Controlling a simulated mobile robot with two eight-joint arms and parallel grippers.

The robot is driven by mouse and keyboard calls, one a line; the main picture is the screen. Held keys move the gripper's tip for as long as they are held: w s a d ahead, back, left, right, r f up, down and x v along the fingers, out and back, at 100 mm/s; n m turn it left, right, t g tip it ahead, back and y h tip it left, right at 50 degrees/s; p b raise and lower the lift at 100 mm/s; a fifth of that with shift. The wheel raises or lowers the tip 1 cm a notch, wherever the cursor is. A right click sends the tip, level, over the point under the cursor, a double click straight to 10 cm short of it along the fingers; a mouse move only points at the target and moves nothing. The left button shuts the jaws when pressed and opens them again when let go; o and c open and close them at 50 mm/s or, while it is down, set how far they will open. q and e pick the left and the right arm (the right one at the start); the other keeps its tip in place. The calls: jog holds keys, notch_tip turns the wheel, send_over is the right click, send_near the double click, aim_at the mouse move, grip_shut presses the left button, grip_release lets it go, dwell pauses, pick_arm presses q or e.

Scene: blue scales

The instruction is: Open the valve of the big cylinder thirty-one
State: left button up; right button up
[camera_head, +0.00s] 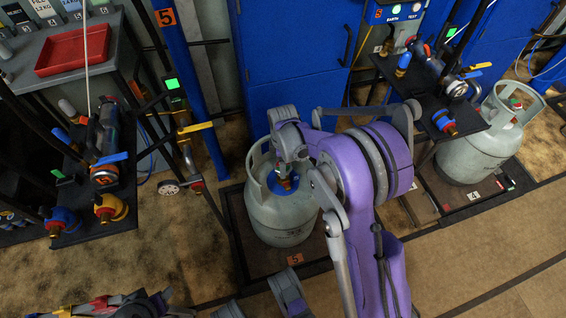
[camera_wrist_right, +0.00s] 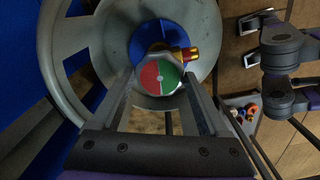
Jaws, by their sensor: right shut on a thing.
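A big pale grey cylinder (camera_head: 283,225) stands upright at the middle of the head view, on a dark platform with an orange 5 tag. The number thirty-one is not readable on it. My right gripper (camera_head: 284,180) reaches down inside its collar. In the right wrist view the gripper (camera_wrist_right: 160,78) is shut on the round red-and-green valve knob (camera_wrist_right: 150,76), between its two fingers. A brass outlet (camera_wrist_right: 188,54) sticks out beside the knob. Grey and purple parts, likely of my left gripper (camera_head: 288,290), show at the bottom edge of the head view; its fingertips are not clear.
The platform (camera_head: 238,235) has a dark rim around the cylinder. A second grey cylinder (camera_head: 474,150) stands on the right by a 4 tag. Blue cabinets (camera_head: 290,45) stand behind. Floor is clear at lower right.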

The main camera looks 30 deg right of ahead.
jog(key=o, duration=1.2)
jog(key=shift+o, duration=0.2)
pick_arm(q)
notch_tip(320, 180, up, 3)
jog(key=p, duration=0.2)
jog(key=shift+s+r+p, duration=0.15)
jog(key=shift+p, duration=0.2)
pick_arm(e)
notch_tip(320, 180, up, 11)
jog(key=s+a+r+m+t, duration=0.2)
jog(key=s+a+m, duration=0.15)
jog(key=s, duration=0.45)
jog(key=s+a+r+m+t, duration=0.1)
jog(key=s+a+m, duration=0.25)
jog(key=s, duration=0.35)
jog(key=s+a+r+m+t, duration=0.25)
jog(key=s+m, duration=0.25)
jog(key=s, duration=0.3)
pick_arm(q)
notch_tip(320, 180, up, 18)
jog(key=w+t+p, duration=0.1)
jog(key=w+p, duration=0.1)
jog(key=p, duration=1.4)
jog(key=shift+r, duration=0.2)
pick_arm(e)
notch_tip(320, 180, up, 18)
jog(key=w, duration=0.2)
jog(key=shift+a, duration=0.25)
